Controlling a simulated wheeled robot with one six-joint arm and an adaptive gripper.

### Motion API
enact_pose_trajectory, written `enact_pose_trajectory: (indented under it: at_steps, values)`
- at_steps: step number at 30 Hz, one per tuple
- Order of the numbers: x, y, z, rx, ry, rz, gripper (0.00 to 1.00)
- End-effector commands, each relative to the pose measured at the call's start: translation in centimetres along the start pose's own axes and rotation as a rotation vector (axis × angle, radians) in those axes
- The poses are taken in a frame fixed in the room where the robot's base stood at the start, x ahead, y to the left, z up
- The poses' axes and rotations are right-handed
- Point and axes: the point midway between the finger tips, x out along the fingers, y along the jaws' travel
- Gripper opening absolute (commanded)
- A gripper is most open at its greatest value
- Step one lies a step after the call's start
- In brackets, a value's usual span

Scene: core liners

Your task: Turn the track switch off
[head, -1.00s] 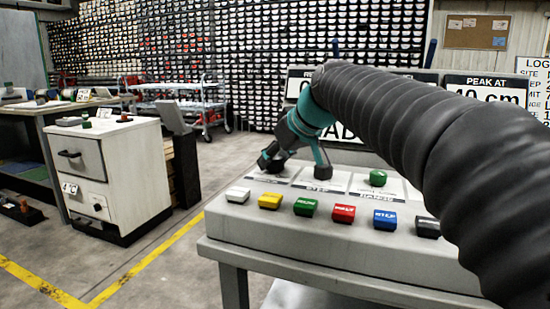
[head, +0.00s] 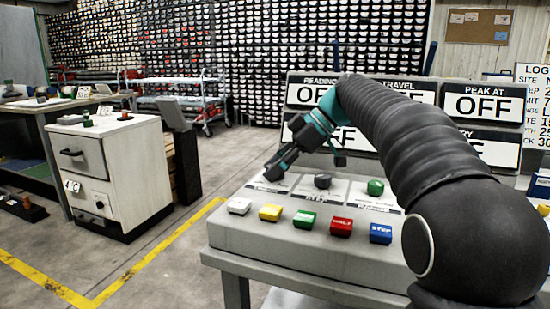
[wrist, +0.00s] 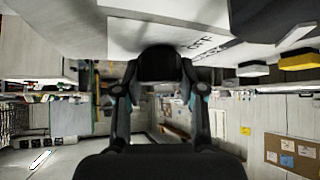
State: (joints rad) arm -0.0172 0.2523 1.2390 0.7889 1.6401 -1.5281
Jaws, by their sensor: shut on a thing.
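My gripper (head: 277,168) is at the left of the console's row of knobs, reaching down to a labelled white plate (head: 258,183). In the wrist view, my gripper's fingers (wrist: 160,85) close around a black switch knob (wrist: 160,60). The plate (wrist: 130,35) beside it carries lettering in which OFF can be made out. The head view mostly hides this knob behind the fingers, and the switch name is not readable. The displays on the panel behind, such as the PEAK AT display (head: 482,104), read OFF.
A dark knob (head: 322,181) and a green knob (head: 375,187) stand to the right. White (head: 239,206), yellow (head: 270,212), green (head: 304,219), red (head: 341,227) and blue (head: 381,233) buttons line the console (head: 300,250) front. A white cabinet (head: 110,165) stands left across open floor.

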Motion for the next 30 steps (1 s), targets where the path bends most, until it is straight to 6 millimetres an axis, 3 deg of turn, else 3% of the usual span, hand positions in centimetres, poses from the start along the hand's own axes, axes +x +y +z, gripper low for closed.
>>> enact_pose_trajectory:
  at_steps: [15, 30]
  values:
    - [-0.04, 0.05, -0.08, -0.246, 0.0, -0.247, 0.05]
    - [0.02, 0.01, 0.01, -0.295, -0.002, -0.295, 0.05]
